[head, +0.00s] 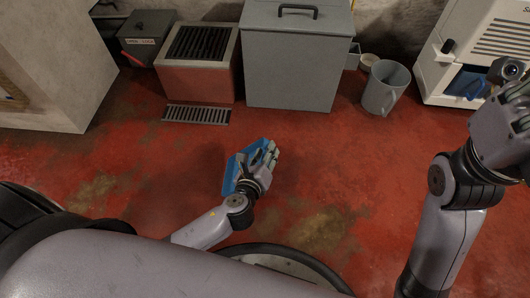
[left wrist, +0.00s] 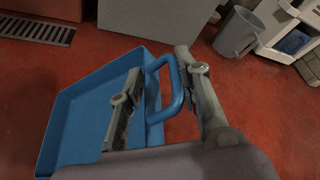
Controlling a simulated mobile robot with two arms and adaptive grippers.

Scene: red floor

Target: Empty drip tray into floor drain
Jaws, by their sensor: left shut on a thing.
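The blue drip tray (head: 230,177) is off to the side of my left gripper (head: 268,160), above the red floor. In the left wrist view the tray (left wrist: 75,122) shows as a shallow open box, and its handle (left wrist: 175,90) lies between the fingers of my left gripper (left wrist: 158,85), which is shut on it. I see no liquid in the visible part of the tray; part of it is hidden by the gripper. The floor drain (head: 197,114) is a slotted metal grate ahead and to the left; it also shows in the left wrist view (left wrist: 37,30). My right gripper (head: 505,110) is at the right edge, its fingers unclear.
Behind the drain stands a box with a dark grille (head: 200,78). A grey lidded bin (head: 295,68) stands to its right, then a grey jug (head: 385,88) and a white machine (head: 475,50). A pale cabinet (head: 55,65) is at left. Floor between gripper and drain is clear.

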